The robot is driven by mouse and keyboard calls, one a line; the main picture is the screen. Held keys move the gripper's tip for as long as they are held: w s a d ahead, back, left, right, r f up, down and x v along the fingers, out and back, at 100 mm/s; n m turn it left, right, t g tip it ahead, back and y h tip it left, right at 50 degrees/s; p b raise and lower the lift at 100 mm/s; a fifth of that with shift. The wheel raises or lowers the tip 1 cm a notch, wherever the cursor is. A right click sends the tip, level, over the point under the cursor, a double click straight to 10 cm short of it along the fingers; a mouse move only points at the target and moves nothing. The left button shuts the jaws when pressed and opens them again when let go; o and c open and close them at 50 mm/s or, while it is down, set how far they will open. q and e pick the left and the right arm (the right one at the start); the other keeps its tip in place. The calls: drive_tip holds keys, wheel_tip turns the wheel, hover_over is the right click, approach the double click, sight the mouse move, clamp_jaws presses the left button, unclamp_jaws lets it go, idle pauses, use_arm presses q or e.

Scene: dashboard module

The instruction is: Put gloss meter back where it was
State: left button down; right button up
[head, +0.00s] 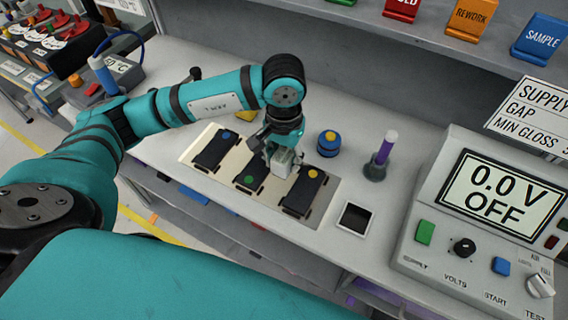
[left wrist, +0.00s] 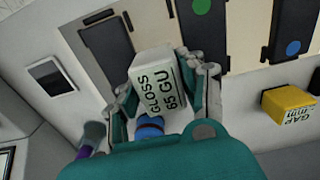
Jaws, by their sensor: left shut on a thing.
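The gloss meter is a small white box (left wrist: 152,80) whose face reads "GLOSS 65 GU" in the left wrist view. My left gripper (head: 282,152) is shut on it, with a finger on each side. In the head view the gloss meter (head: 284,164) is over the pale mat (head: 331,187), between the middle dark panel (head: 252,176) with a green dot and the right dark panel (head: 304,192) with a yellow dot. Whether it touches a panel or hangs above it, I cannot tell. My right gripper is not in view.
A blue jar (head: 329,144), a purple-handled tool in a holder (head: 380,158) and a dark square tile (head: 355,218) stand nearby. The yellow gap gauge (left wrist: 288,104) is beside the panels. A tester console (head: 480,225) fills the right. Bare bench lies behind the jar.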

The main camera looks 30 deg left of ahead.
use_arm(q)
drive_tip(key=shift+f+b, duration=0.6)
drive_tip(key=shift+f, duration=1.25)
drive_tip(key=c, duration=0.8)
unclamp_jaws()
drive_tip(key=shift+o, duration=0.2)
